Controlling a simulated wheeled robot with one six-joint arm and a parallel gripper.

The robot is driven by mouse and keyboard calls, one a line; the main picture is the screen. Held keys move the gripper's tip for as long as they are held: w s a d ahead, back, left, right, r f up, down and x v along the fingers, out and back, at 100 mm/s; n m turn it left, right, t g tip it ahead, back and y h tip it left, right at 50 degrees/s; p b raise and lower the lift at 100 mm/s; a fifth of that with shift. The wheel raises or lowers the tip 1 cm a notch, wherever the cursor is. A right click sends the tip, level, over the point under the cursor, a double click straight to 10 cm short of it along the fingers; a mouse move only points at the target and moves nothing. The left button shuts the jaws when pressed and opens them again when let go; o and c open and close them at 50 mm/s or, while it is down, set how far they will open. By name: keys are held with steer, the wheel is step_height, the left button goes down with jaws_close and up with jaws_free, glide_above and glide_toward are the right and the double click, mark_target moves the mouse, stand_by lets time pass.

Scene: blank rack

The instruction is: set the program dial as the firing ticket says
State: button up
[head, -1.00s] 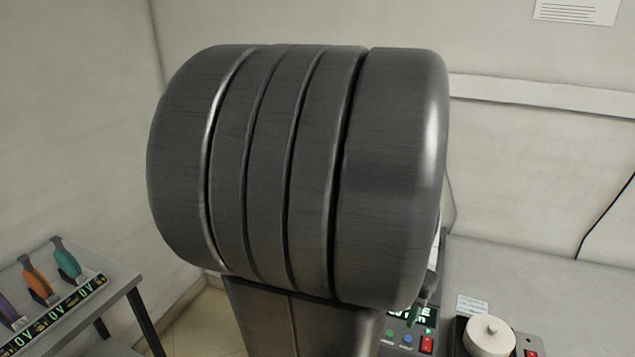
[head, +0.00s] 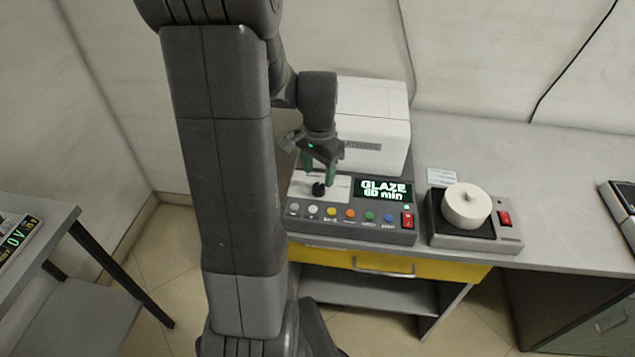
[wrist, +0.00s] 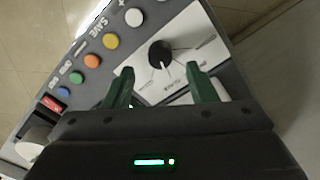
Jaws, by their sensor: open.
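The program dial is a black knob (head: 319,189) on a white plate on the sloped control panel (head: 346,233). In the wrist view the black knob (wrist: 160,54) stands just beyond and between my green fingertips, with labels around it too blurred to read. My gripper (head: 318,167) is open above the dial; its fingers (wrist: 162,78) are spread and hold nothing. The display (head: 384,191) reads "GLAZE 60 min", the digits slightly unclear. A small white paper (head: 442,177) lies behind the panel's right side; its text is unreadable.
A row of coloured buttons and a red switch (head: 408,219) line the panel's front. A white box (head: 372,120) stands behind. A round white lidded piece (head: 466,205) sits on a black base at right. A yellow drawer (head: 390,264) is below. A side table (head: 45,235) is at left.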

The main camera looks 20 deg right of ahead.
mark_target(319, 186)
steer(key=shift+f, duration=2.35)
steer(key=c, duration=1)
